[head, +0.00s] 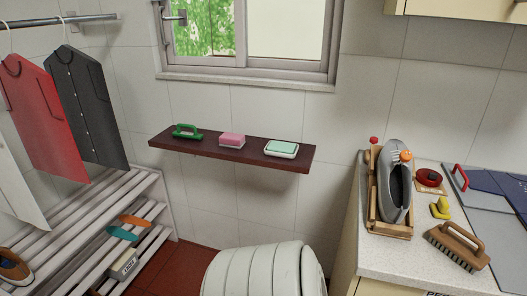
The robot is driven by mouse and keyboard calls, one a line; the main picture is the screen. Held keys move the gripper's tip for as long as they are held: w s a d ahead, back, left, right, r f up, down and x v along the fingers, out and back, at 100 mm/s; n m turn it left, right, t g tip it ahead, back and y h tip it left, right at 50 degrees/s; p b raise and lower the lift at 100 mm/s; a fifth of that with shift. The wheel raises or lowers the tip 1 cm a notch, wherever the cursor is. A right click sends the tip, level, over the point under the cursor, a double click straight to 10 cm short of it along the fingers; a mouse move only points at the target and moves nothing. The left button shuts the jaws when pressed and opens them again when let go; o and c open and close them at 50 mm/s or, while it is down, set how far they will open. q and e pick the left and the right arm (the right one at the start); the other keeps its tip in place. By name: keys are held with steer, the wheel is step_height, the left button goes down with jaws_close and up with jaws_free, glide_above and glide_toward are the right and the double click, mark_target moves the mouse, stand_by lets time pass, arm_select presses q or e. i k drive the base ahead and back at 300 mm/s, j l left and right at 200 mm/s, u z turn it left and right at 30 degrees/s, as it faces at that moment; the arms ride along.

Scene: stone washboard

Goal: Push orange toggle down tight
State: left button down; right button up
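A small orange knob (405,156), which looks like the toggle, sits near the top right of a grey oval object (394,186) with a dark opening. The grey object stands upright in a wooden frame (387,229) on the pale counter at right. A red knob (374,140) shows at the top left of the frame. From this view I cannot tell how far the orange toggle is tilted or pressed. Neither of my grippers is in view, and nothing is seen touching the toggle.
Right of the frame, the pale counter (385,262) holds a red round item (429,178), a yellow item (441,208) and a wooden brush (457,246). A brown wall shelf (205,147) and a slatted white rack (105,218) are farther left. The counter's front left is bare.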

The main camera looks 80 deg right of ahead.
mark_target(403, 157)
steer(key=z, duration=3.65)
